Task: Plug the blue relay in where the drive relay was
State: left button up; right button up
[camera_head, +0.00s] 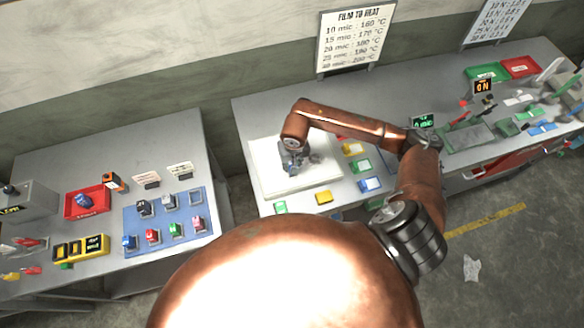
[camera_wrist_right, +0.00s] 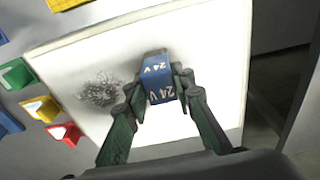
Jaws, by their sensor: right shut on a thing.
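My right gripper (camera_wrist_right: 158,95) is shut on a blue block marked "24 V" (camera_wrist_right: 157,68), which looks like a blue relay, over a white board. In the head view my right gripper (camera_head: 293,160) is low over that white board (camera_head: 262,180); the relay hardly shows there. I cannot tell whether the relay touches the board. On the left bench, a blue mat (camera_head: 183,239) carries several small coloured blocks, among them a blue one (camera_head: 129,242). Another blue item (camera_head: 84,200) lies in a red tray. I cannot make out the drive relay's place. My left gripper is not in view.
Coloured tags, such as a yellow one (camera_head: 323,197), lie around the board. A yellow block with dark squares (camera_head: 80,248) and a grey box (camera_head: 28,204) stand on the left bench. A gap separates the two benches. Green and red trays (camera_head: 519,67) stand far right.

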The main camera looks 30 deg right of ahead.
grip_shut()
jog(key=shift+r, duration=0.1)
jog(key=shift+r+b, duration=0.5)
jog(key=shift+r, duration=0.05)
jog(key=s+a+r+b, duration=0.5)
jog(key=s+a+r, duration=0.5)
jog(key=r, duration=0.2)
jog(key=w+d+f+b, duration=0.1)
jog(key=w+f+b, duration=0.1)
jog(key=f, duration=0.1)
jog(key=w+d+f+n+b, duration=0.1)
jog(key=w+f+b, duration=0.1)
jog(key=w+f, duration=0.1)
jog(key=w+d+f+n+b, duration=0.1)
jog(key=w+f+b, duration=0.1)
jog(key=f, duration=0.1)
jog(key=shift+w+d+f, duration=0.15)
jog(key=shift+w+f, duration=0.05)
jog(key=shift+f, duration=0.05)
jog(key=shift+w+d+f+n, duration=0.15)
jog(key=shift+w+d+n, duration=0.1)
jog(key=shift+w+n, duration=0.15)
jog(key=shift+s, duration=0.15)
